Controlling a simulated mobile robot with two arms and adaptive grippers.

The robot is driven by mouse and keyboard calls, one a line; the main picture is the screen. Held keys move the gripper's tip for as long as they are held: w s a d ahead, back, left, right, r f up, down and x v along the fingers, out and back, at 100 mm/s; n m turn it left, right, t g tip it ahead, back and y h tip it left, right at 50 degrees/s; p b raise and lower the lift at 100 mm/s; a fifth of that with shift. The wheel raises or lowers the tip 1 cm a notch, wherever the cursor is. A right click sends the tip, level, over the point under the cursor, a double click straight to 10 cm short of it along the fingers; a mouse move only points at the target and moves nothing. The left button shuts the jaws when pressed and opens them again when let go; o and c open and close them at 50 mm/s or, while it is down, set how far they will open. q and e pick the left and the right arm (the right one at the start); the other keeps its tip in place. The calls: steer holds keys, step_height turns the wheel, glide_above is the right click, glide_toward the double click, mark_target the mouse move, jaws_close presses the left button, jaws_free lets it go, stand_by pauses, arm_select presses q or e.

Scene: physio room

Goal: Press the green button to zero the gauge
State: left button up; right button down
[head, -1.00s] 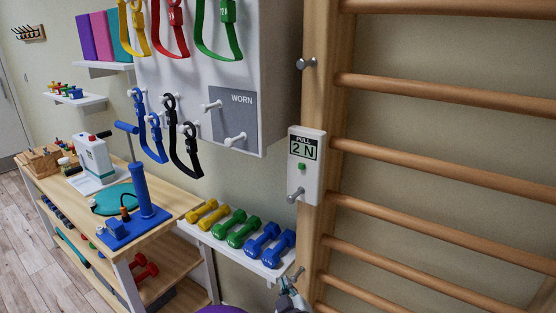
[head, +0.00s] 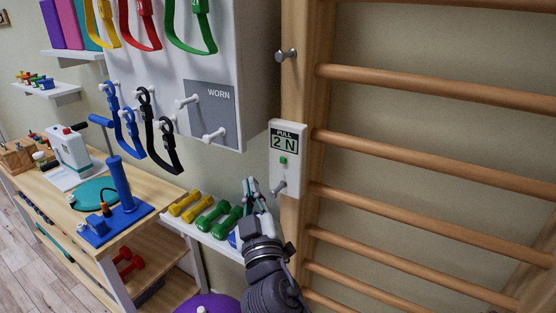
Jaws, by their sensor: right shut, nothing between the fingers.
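The gauge (head: 288,175) is a white box fixed to the wooden post of the wall bars. Its display (head: 284,142) reads "PULL 2 N". The small green button (head: 283,160) sits just below the display, and a metal hook (head: 279,188) sticks out near the bottom. My right gripper (head: 250,184) is shut and empty, its fingers pointing up. In the picture it is just left of the gauge's lower part and below the button, apart from the button. My left gripper is out of view.
The wooden wall bars (head: 420,152) fill the right side. A board with hanging bands and a grey "WORN" panel (head: 212,110) is up left. A shelf with green dumbbells (head: 212,215) is beside my right arm. A workbench (head: 150,196) stands left, a purple ball (head: 208,304) below.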

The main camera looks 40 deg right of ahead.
mark_target(283, 160)
steer(key=shift+w+d+p, duration=0.25)
steer(key=shift+w+d, duration=0.35)
steer(key=shift+d, duration=0.75)
steer(key=shift+w+d+p, duration=0.2)
steer(key=shift+w+d, duration=0.35)
steer(key=shift+d, duration=0.85)
steer(key=shift+w+d+p, duration=0.25)
steer(key=shift+w+d, duration=0.35)
steer(key=shift+d, duration=0.75)
steer(key=shift+d, duration=0.15)
steer(key=shift+w+d, duration=0.15)
steer(key=shift+d, duration=0.1)
steer(key=shift+w+d, duration=0.15)
steer(key=shift+d, duration=0.3)
steer(key=shift+s+a, duration=0.35)
steer(key=shift+a, duration=0.5)
